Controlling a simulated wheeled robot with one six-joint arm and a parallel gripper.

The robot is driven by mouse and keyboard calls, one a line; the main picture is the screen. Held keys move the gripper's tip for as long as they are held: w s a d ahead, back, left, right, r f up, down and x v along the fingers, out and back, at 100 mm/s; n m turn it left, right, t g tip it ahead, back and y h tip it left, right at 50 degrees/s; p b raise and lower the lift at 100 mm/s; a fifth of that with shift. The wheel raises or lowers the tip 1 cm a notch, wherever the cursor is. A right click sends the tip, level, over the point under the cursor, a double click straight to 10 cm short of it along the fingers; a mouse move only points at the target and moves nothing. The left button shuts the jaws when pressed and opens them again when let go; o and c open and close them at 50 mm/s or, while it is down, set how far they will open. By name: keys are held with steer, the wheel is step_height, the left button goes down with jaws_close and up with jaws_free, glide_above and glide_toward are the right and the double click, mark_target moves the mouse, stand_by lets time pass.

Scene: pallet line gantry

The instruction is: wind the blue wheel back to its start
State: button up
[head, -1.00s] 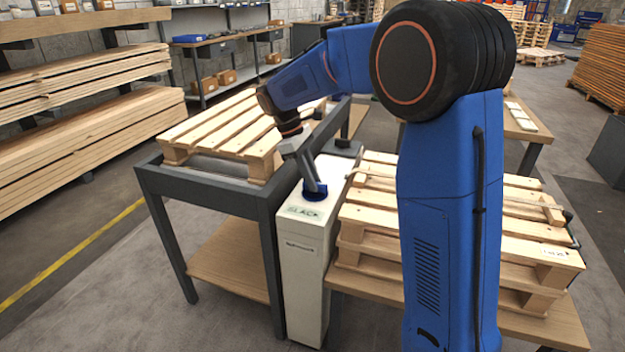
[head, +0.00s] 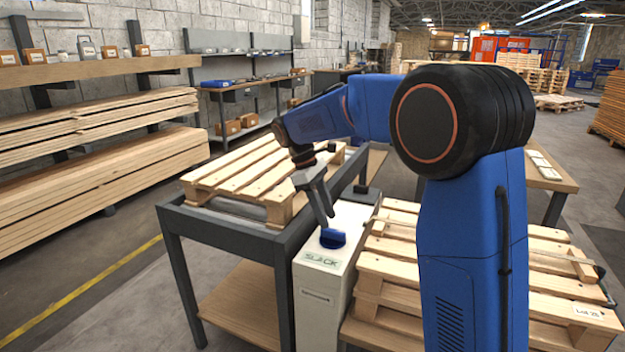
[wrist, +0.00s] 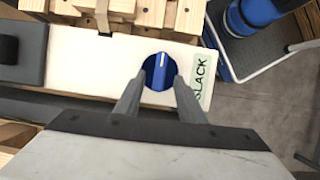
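The blue wheel (head: 333,238) is on the top of a narrow white cabinet (head: 318,290), beside a green SLACK label. In the wrist view, the wheel (wrist: 159,71) shows a raised grip bar with a white line pointing toward the picture's top. My gripper (head: 326,222) points down just over the wheel. In the wrist view, the fingers of my gripper (wrist: 157,82) are spread, one on each side of the wheel, with nothing held between them. Whether either tip touches the wheel's side cannot be told.
A pallet (head: 240,172) lies on the dark-framed table left of the cabinet. Stacked pallets (head: 400,262) stand close on its right. A strap (wrist: 104,18) runs to the cabinet's edge. A dark block (wrist: 8,49) sits at the cabinet's far end.

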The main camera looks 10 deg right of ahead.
steer(key=v, duration=1.3)
steer(key=shift+d, duration=0.1)
steer(key=s+d+f+m+t+y, duration=0.1)
steer(key=s+d+m+t, duration=0.3)
steer(key=s, duration=0.6)
steer(key=s+d+f+m+y, duration=0.1)
steer(key=s+d+y, duration=0.1)
steer(key=s+d, duration=0.65)
steer(key=s+f+m+t, duration=0.1)
steer(key=s+f+m, duration=0.2)
steer(key=s+f, duration=0.3)
steer(key=s+f+m+t, duration=0.2)
steer(key=s+f, duration=0.5)
steer(key=s, duration=0.6)
steer(key=shift+s+m+y, duration=0.3)
steer(key=shift+m+y, duration=0.1)
steer(key=shift+m, duration=0.1)
steer(key=shift+d, duration=0.2)
steer(key=shift+c, duration=0.6)
